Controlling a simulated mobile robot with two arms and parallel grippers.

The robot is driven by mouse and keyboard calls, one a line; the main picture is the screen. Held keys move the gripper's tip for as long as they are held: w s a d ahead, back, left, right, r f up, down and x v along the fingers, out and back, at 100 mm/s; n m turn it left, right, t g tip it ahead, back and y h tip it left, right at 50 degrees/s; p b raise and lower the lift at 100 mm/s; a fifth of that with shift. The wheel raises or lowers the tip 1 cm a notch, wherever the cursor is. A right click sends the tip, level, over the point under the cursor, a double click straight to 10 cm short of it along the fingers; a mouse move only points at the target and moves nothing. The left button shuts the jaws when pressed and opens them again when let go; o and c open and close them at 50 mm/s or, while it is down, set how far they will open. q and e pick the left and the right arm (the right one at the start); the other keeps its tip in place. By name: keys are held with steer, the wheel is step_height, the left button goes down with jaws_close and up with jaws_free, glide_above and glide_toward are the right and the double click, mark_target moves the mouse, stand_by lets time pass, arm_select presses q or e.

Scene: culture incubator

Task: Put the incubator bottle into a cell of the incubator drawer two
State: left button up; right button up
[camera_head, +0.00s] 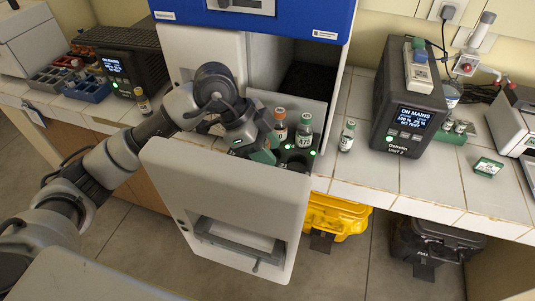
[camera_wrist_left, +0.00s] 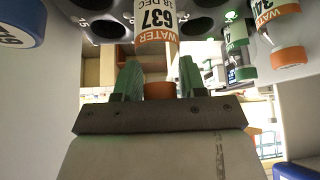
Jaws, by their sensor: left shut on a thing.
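The incubator drawer (camera_head: 220,190) is pulled out below the blue-topped incubator (camera_head: 255,15), and its dark round cells show in the left wrist view (camera_wrist_left: 205,25). In the head view I cannot make out the held bottle behind the gripper. I cannot tell whether its base is inside a cell. My right gripper is not in view.
An orange-capped bottle (camera_head: 279,128) and a green-capped bottle (camera_head: 304,131) stand in the drawer. Another bottle (camera_head: 347,136) stands on the tiled bench, left of a dark display unit (camera_head: 405,110). A blue-capped bottle (camera_wrist_left: 20,22) shows in the wrist view. A yellow bin (camera_head: 335,215) sits below.

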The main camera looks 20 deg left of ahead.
arm_select(q)
step_height(320, 180, down, 2)
steer(key=shift+a+f, duration=0.15)
steer(key=shift+f, duration=0.1)
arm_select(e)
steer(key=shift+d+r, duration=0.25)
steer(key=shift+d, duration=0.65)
